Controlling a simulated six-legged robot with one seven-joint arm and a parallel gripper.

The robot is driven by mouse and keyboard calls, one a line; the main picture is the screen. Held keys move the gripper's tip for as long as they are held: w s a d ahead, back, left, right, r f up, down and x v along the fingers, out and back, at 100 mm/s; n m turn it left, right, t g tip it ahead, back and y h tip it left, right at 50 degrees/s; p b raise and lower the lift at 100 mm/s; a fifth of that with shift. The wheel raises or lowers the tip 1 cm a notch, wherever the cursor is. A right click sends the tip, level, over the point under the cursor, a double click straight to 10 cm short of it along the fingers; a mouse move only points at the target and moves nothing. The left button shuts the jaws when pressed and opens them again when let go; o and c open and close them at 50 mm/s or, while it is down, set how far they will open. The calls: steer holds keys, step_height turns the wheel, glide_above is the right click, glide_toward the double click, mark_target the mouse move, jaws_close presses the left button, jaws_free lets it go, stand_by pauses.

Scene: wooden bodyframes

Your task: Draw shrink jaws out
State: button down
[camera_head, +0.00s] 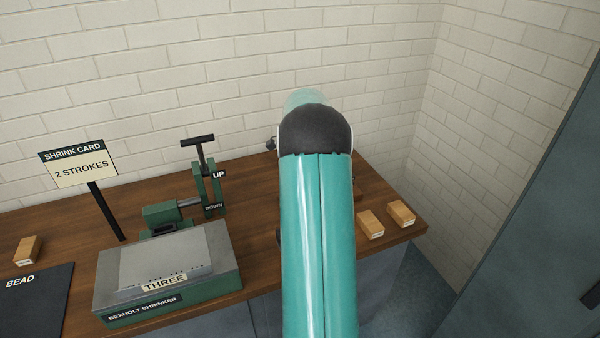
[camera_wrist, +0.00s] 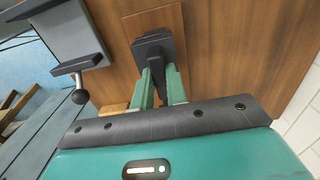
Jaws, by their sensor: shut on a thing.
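The green Bexholt shrinker (camera_head: 165,275) stands on the bench at left, under a grey plate labelled THREE. Its lever (camera_head: 200,160) is upright beside the UP and DOWN labels. In the head view my teal arm hides the gripper. I cannot make out which part is the shrink jaws.
A shrink card (camera_head: 78,164) reads 2 STROKES. Two pale wooden blocks (camera_head: 371,225) (camera_head: 402,214) lie at the bench's right end. Another block (camera_head: 27,250) is by the dark BEAD mat (camera_head: 38,300). A grey fixture (camera_wrist: 66,38) with a ball-ended bar is near my gripper.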

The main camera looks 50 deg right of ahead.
steer(key=c, duration=1.3)
jaws_free()
steer(key=shift+f, duration=0.1)
step_height(320, 180, up, 14)
